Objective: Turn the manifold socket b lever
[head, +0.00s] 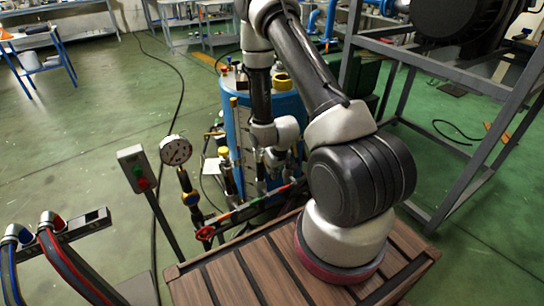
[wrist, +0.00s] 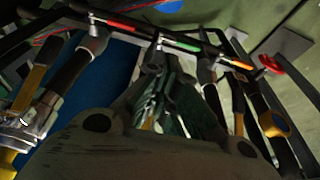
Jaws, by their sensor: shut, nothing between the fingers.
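The manifold (head: 240,210) is a dark bar with red and green bands, low in front of the blue tank. In the wrist view the manifold (wrist: 140,30) crosses the top, with red, green and orange bands and short metal stubs. No label shows, so I cannot tell which part is the socket b lever. My gripper (head: 268,180) points down just behind the manifold in the head view, partly hidden among fittings. In the wrist view my gripper (wrist: 170,85) is shut and empty, its fingertips close to the middle stub (wrist: 158,55) by the green band. Contact is unclear.
A red handwheel (head: 205,233) sits at the manifold's left end, under a pressure gauge (head: 176,150). A switch box (head: 136,168) stands on a post further left. The blue tank (head: 232,125) is behind. A grey metal frame (head: 462,192) stands right. Open green floor lies left.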

